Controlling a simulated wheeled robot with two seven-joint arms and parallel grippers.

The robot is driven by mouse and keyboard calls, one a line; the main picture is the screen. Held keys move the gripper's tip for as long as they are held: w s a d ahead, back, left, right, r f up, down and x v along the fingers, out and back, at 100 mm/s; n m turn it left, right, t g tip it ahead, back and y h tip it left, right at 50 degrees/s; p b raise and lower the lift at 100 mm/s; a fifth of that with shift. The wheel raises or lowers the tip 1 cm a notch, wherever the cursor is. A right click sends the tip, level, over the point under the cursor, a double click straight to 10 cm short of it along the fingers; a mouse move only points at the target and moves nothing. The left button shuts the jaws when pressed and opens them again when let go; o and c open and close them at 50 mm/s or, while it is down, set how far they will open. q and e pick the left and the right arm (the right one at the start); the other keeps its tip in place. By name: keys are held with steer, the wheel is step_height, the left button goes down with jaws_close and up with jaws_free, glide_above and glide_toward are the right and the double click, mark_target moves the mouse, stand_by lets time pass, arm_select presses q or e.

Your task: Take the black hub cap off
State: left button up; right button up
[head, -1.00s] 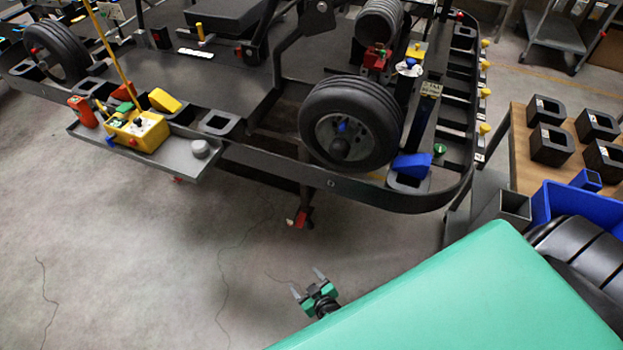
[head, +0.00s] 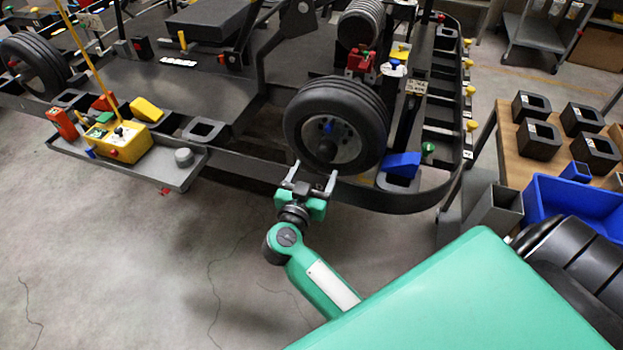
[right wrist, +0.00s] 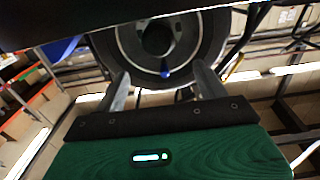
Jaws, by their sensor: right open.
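The black hub cap (head: 326,150) is a dark round knob at the middle of the front wheel (head: 374,118), just below a small blue part (head: 328,127). In the right wrist view the wheel (right wrist: 211,35) fills the top middle, with the blue part (right wrist: 166,72) between the fingers; the dark round centre beyond it looks like the cap, partly cut off by shadow and a dark edge. My right gripper (head: 312,173) is open and empty, just below and in front of the cap, apart from it. My left gripper is not in view.
The kart's black side rail (head: 250,165) runs close behind my right gripper. A blue wedge (head: 402,165) sits right of the wheel. A grey tray with a yellow box (head: 125,142) hangs at left. A blue bin (head: 590,205) and several black blocks stand at right. The floor at lower left is clear.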

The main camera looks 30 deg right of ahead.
mark_target(324, 153)
steer(key=p+x, duration=0.1)
steer(key=x, duration=1)
steer(key=shift+w+d, duration=0.25)
steer(key=shift+d, duration=0.05)
steer(key=shift+w+d, duration=0.3)
steer(key=shift+d, duration=0.05)
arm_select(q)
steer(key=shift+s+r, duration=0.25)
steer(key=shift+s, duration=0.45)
arm_select(e)
steer(key=c, duration=1.2)
arm_select(q)
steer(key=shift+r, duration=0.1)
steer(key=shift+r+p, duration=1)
steer(key=shift+p, duration=0.15)
arm_select(e)
steer(key=shift+v, duration=1.25)
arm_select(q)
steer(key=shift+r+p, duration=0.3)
arm_select(e)
steer(key=shift+s+a, duration=0.2)
steer(key=shift+a, duration=0.05)
